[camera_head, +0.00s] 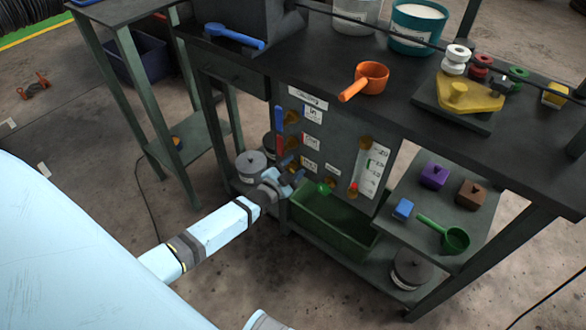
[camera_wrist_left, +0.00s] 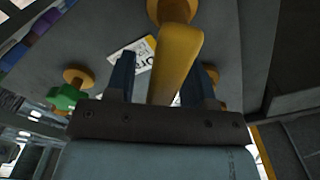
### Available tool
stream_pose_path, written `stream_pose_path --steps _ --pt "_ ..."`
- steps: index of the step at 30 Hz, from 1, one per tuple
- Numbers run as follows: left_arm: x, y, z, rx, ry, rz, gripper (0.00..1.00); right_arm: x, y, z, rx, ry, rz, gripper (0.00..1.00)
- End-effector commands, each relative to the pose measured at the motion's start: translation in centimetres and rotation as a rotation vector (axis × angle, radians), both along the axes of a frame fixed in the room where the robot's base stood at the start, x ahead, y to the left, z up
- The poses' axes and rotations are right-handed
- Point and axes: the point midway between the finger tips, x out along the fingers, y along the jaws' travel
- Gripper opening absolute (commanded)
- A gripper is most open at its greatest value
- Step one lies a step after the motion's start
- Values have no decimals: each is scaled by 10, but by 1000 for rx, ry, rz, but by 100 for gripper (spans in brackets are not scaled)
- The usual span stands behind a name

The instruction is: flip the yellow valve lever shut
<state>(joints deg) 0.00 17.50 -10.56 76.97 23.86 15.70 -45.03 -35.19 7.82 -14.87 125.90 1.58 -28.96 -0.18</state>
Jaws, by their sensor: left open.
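The yellow valve lever (camera_wrist_left: 178,62) shows large in the left wrist view. It runs from a brass valve body (camera_wrist_left: 172,10) at the top down toward my gripper palm. My left gripper (camera_head: 286,180) is at the lower left of the grey valve panel (camera_head: 338,138) in the head view. Its jaws are open, with one blue finger on each side of the yellow lever. I cannot tell whether either finger touches it. In the head view the gripper largely hides the lever. My right gripper is out of view.
A blue lever (camera_head: 279,119) and a red lever (camera_head: 280,144) sit above on the panel. A green knob (camera_head: 326,187) is close to the right of my gripper. A green bin (camera_head: 330,228) stands below. Grey lidded pots (camera_head: 250,165) stand to the left.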

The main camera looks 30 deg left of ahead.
Motion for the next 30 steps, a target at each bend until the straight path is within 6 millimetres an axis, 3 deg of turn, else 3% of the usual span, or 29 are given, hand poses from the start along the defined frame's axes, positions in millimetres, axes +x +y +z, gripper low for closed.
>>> stream_pose_path --steps 7,13,23,30 --pt "0 0 0 0 0 0 47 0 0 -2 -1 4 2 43" --pt "0 0 0 0 0 0 1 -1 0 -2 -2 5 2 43" --pt "0 2 2 -37 4 0 0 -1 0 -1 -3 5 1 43" --pt "1 8 7 -170 15 0 0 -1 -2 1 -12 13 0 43"
